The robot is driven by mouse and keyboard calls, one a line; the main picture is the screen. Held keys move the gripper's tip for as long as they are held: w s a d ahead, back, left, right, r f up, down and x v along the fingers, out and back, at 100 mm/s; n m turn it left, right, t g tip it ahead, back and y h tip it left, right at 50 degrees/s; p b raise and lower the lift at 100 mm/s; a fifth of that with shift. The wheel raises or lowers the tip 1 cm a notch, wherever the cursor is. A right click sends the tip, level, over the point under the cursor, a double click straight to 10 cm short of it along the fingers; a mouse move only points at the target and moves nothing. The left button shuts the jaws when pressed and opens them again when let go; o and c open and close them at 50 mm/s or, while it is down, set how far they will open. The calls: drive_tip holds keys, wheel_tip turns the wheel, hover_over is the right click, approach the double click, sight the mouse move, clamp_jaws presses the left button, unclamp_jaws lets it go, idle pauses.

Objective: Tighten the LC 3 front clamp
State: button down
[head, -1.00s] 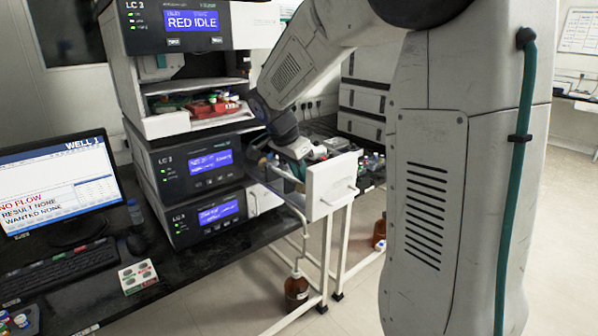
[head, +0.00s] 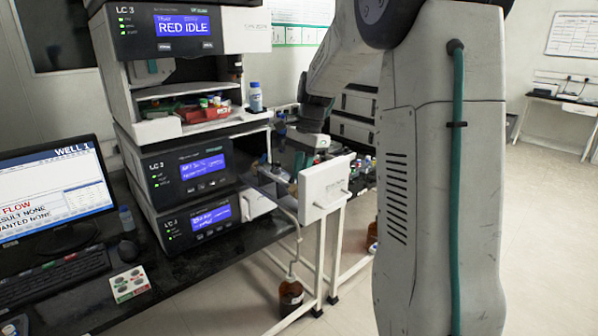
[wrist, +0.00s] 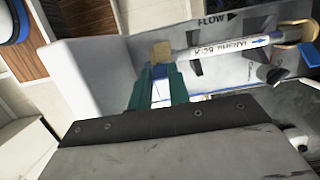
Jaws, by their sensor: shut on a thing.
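In the wrist view a white column (wrist: 235,49) with a printed label and a blue arrow lies across a grey panel marked FLOW. A tan clamp block (wrist: 162,52) sits at its left end, with a small blue part (wrist: 159,71) below it. My gripper (wrist: 159,80) has green fingers and is shut on this blue part at the clamp. Another tan clamp (wrist: 296,42) with a blue part is at the column's right end. I cannot tell how tight either clamp is. In the head view the lower LC 3 units (head: 190,170) show; my gripper is mostly hidden there.
A blue-capped bottle (head: 255,97) stands beside the upper unit. The monitor (head: 55,190) reads WELL 1. The floor at right is clear.

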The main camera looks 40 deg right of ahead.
drive_tip(key=shift+d+y, duration=0.15)
drive_tip(key=shift+y, duration=0.15)
drive_tip(key=c, duration=1.3)
unclamp_jaws()
drive_tip(key=shift+v, duration=3.9)
